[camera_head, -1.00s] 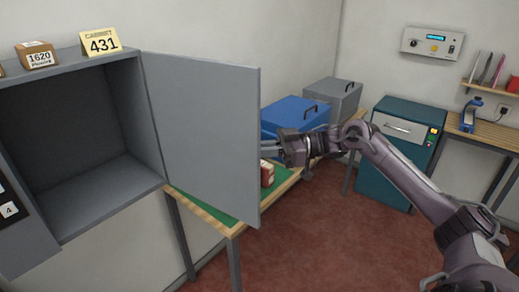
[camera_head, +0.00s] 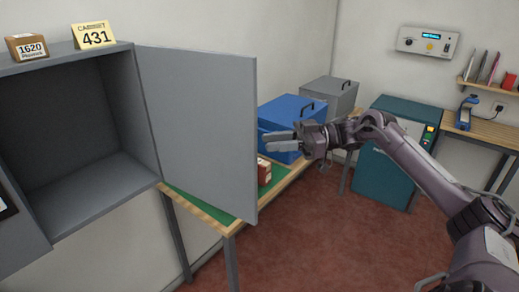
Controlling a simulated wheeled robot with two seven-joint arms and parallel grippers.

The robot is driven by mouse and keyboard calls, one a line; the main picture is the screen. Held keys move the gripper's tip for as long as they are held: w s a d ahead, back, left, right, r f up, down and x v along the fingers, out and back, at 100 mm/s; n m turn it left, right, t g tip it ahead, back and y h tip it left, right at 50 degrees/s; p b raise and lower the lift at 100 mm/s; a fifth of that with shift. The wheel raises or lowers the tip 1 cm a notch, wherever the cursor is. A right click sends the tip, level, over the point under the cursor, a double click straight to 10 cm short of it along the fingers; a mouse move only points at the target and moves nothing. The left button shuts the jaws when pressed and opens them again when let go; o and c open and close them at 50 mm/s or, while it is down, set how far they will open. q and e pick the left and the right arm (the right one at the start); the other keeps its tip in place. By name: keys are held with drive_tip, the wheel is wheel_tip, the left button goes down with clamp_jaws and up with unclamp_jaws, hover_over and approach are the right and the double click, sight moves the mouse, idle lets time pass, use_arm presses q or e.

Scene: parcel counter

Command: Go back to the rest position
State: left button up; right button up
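My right gripper (camera_head: 278,142) is in the middle of the view, at the end of the arm from the lower right. Its fingers point left toward the edge of the open cabinet door (camera_head: 200,130), in front of the blue box. I see nothing held in it, but the gap between its fingers is too unclear to tell whether it is open. My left gripper is not in view. The grey cabinet (camera_head: 75,145) stands open and its visible inside is empty.
A red-brown parcel (camera_head: 264,172) lies on the green-topped table (camera_head: 215,209), partly behind the door. A blue box (camera_head: 288,112) and a grey box (camera_head: 330,92) stand behind. A teal machine (camera_head: 395,165) is at the right. Red floor is free in front.

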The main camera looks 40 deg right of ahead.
drive_tip(key=shift+v, duration=1.1)
